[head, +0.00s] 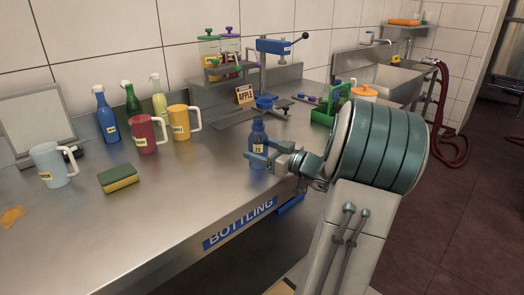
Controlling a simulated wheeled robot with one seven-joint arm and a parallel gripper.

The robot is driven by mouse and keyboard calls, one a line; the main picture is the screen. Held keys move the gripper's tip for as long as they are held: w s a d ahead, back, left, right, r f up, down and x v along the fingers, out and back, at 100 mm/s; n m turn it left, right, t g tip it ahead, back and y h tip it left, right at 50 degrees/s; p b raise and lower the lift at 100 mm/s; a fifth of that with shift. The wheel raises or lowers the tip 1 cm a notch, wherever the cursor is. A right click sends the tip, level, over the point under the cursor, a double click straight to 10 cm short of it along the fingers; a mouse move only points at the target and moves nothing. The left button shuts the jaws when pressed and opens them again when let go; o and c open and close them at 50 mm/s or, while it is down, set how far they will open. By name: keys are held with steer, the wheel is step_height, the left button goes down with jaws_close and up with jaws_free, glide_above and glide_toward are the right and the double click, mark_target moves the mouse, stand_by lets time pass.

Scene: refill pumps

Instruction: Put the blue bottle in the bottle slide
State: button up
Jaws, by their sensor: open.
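A blue bottle (258,136) with a pale label stands upright on the steel counter, near its front edge. My gripper (262,153) is open at this bottle, with a finger across its lower part. I cannot tell whether the fingers touch it. A second blue bottle (107,118), taller and with a yellow label, stands at the back left beside a green bottle (132,101). A blue piece (291,204) shows at the counter's front edge, right of the BOTTLING sign (239,226); it may be the bottle slide, but I cannot tell.
Red (145,136), yellow (179,123) and pale (48,166) mugs stand on the left, with a sponge (118,178). A blue press (274,47) and an APPLE sign (244,95) stand at the back. A green caddy (324,112) is behind my arm. The counter's front middle is clear.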

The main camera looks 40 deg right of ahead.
steer(key=shift+r+p, duration=0.4)
steer(key=shift+p, duration=0.15)
steer(key=b+v, duration=0.1)
steer(key=v, duration=1.1)
steer(key=shift+f, duration=0.15)
